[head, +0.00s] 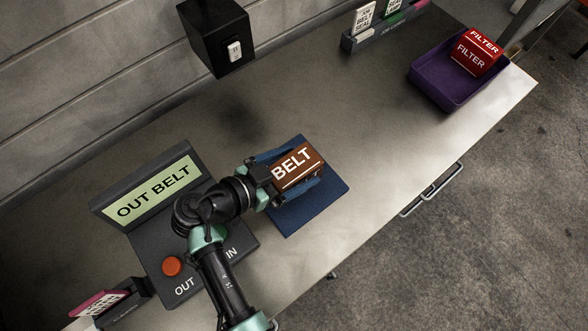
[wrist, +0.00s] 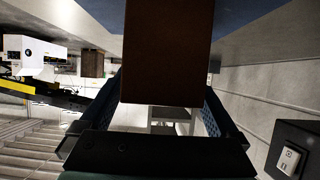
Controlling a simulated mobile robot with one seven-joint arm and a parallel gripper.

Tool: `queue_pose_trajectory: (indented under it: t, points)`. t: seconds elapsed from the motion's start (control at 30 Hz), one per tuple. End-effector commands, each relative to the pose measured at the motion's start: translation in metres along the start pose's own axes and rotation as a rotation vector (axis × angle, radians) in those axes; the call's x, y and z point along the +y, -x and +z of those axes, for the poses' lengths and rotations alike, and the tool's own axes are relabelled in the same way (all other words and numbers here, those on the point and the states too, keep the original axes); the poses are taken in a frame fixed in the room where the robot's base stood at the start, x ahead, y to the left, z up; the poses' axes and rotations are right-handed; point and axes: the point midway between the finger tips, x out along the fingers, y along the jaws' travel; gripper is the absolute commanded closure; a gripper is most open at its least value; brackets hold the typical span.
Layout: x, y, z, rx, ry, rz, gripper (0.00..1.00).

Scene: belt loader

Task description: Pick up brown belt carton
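The brown belt carton (head: 299,169) has white BELT lettering on its top and is over the blue mat (head: 318,203) in the head view. My gripper (head: 292,176) reaches it from the left, with a blue finger along each long side. In the wrist view the carton (wrist: 167,50) fills the upper middle between my fingers (wrist: 165,103). The fingers are very close to its sides; I cannot tell whether they press on it. Whether the carton rests on the mat or is just above it is unclear.
A dark control box (head: 163,262) with a red button and a green OUT BELT sign (head: 153,190) stands at left. A black box (head: 215,38) stands behind. The table between is clear.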

Motion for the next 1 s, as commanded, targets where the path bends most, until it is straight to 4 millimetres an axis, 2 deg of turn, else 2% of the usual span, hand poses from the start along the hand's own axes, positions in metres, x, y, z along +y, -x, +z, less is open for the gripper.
queue_pose_trajectory:
  t: [0.03, 0.07, 0.5, 0.83, 1.0]
  points:
    - [0.0, 0.0, 0.0, 0.0, 0.0, 0.0, 0.14]
    - [0.0, 0.0, 0.0, 0.0, 0.0, 0.0, 0.2]
    - [0.0, 0.001, 0.0, 0.001, 0.0, 0.0, 0.99]
    - [-0.001, 0.002, -0.005, 0.003, -0.003, -0.002, 1.0]
    - [-0.001, 0.011, -0.024, 0.003, -0.008, -0.002, 1.0]
